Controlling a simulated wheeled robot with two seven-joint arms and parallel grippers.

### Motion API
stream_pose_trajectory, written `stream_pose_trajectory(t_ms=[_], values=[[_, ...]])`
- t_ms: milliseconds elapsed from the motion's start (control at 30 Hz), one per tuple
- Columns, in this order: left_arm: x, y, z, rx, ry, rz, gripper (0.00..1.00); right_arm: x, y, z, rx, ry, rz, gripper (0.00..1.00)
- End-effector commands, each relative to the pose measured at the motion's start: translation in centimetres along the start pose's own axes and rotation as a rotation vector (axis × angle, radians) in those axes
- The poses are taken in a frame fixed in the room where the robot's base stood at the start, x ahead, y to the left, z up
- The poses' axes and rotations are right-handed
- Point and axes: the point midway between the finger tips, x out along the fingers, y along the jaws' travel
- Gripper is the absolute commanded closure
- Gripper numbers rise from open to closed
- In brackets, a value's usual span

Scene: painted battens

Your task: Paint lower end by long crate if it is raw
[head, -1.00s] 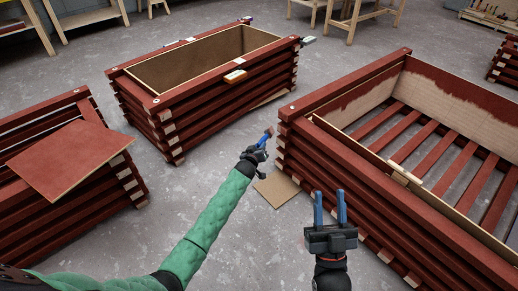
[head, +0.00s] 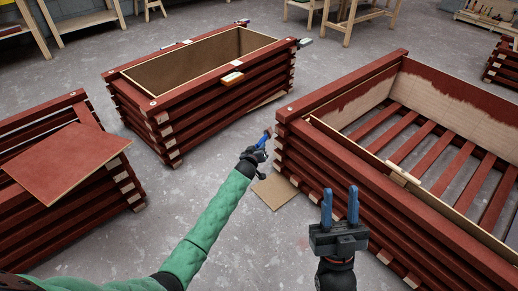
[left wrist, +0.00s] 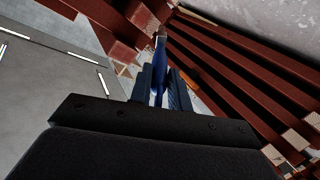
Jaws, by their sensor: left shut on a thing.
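My left gripper (head: 262,146) is shut on a blue-handled brush (head: 267,133). The brush also shows in the left wrist view (left wrist: 159,68), its tip up close to red battens. In the head view the brush is just left of the near corner of the large slatted crate (head: 350,165) on the right, apparently the long crate. Stacked batten ends at that corner look mostly red; some pale ends show lower along its side. Whether the lower end by the brush is raw, I cannot tell. My right gripper (head: 340,206) is open and empty, in front of the crate's side.
A left crate (head: 122,165) carries a loose red panel (head: 65,160). Cardboard (head: 274,192) lies on the floor below my left gripper.

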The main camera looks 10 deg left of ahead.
Motion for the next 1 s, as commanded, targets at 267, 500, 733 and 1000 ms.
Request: stream_pose_trajectory(t_ms=[267, 500, 733, 1000], values=[[0.01, 0.03, -0.02, 0.0, 0.0, 0.0, 1.0, 0.0, -0.02, 0.1, 0.0, -0.001, -0.001, 0.64], [0.02, 0.03, -0.02, 0.0, 0.0, 0.0, 1.0, 0.14, -0.01, 0.13, -0.001, 0.002, 0.0, 0.64], [0.22, 0.15, 0.02, 0.0, 0.0, 0.0, 1.0, -0.03, -0.01, 0.19, 0.0, -0.001, 0.0, 0.64], [0.58, 0.35, 0.08, 0.0, 0.0, 0.0, 1.0, -0.19, -0.02, 0.27, 0.0, -0.002, -0.001, 0.64]])
